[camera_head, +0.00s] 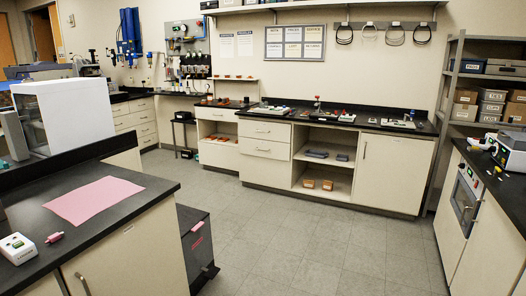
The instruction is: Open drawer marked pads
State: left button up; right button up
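No drawer label that I can read says pads. Two wide cream drawers (264,131) with handles sit stacked in the back bench, left of its open shelves, and both look shut. A stack of several narrower drawers (136,120) stands in the left back counter and also looks shut. Any lettering on these fronts is too small to read. Neither of my grippers shows in the head view.
A black counter (150,192) with a pink mat (93,199) fills the near left. A dark low cabinet (197,243) stands beside it. A grey shelf rack (447,110) with boxes stands right. The tiled floor (310,240) between is clear.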

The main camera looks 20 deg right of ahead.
aim_at(268, 149)
jog(key=i+z, duration=0.4)
jog(key=i, duration=0.6)
jog(key=i+l+z, duration=0.2)
jog(key=i+z, duration=0.15)
jog(key=i, duration=0.35)
jog(key=i+z, duration=0.4)
jog(key=i, duration=0.3)
jog(key=i+j+z, duration=0.35)
jog(key=i, duration=0.35)
jog(key=i+u, duration=0.2)
jog(key=i, duration=0.3)
jog(key=i+l+u, duration=0.2)
jog(key=i, duration=0.3)
jog(key=i+u, duration=0.2)
jog(key=i, duration=0.25)
jog(key=i+l+u, duration=0.2)
jog(key=i, duration=0.3)
jog(key=l, duration=0.1)
